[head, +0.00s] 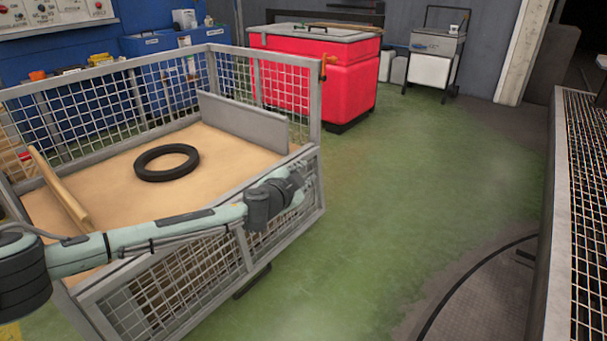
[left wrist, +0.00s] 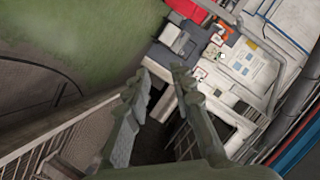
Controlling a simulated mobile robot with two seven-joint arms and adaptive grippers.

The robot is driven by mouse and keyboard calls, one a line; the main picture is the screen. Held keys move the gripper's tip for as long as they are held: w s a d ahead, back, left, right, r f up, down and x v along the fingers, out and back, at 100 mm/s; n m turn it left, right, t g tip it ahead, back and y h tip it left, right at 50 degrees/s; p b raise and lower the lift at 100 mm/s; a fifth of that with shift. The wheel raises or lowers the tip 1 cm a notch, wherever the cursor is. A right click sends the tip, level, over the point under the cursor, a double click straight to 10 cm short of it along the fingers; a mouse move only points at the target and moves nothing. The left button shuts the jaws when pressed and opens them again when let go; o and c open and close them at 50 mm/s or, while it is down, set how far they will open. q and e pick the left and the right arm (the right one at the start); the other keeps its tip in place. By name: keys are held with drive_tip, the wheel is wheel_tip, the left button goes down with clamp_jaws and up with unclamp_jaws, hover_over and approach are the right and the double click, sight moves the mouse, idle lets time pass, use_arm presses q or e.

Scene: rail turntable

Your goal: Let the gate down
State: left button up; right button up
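A grey-framed mesh cage trolley (head: 215,75) stands at the left of the head view. Its near side has a mesh panel (head: 190,275), partly covered by my left arm; whether this is the gate, and how it is fastened, I cannot tell. A small orange fitting (head: 323,68) sits high on the right corner post. My left gripper (head: 298,184) is at the near right corner, close to the frame; contact is unclear. In the left wrist view its two fingers (left wrist: 162,72) are apart with nothing seen between them. Mesh (left wrist: 38,150) shows at lower left. My right gripper is not in view.
On the trolley's wooden floor lie a black ring (head: 166,162), a wooden bar (head: 62,192) and an upright grey board (head: 243,122). A red bin (head: 315,88) stands behind. Green floor (head: 420,180) to the right is clear up to a railing (head: 556,210).

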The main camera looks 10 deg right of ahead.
use_arm(q)
clamp_jaws()
drive_tip(key=shift+o, duration=2.3)
unclamp_jaws()
drive_tip(key=v, duration=1.2)
drive_tip(key=shift+f, duration=0.1)
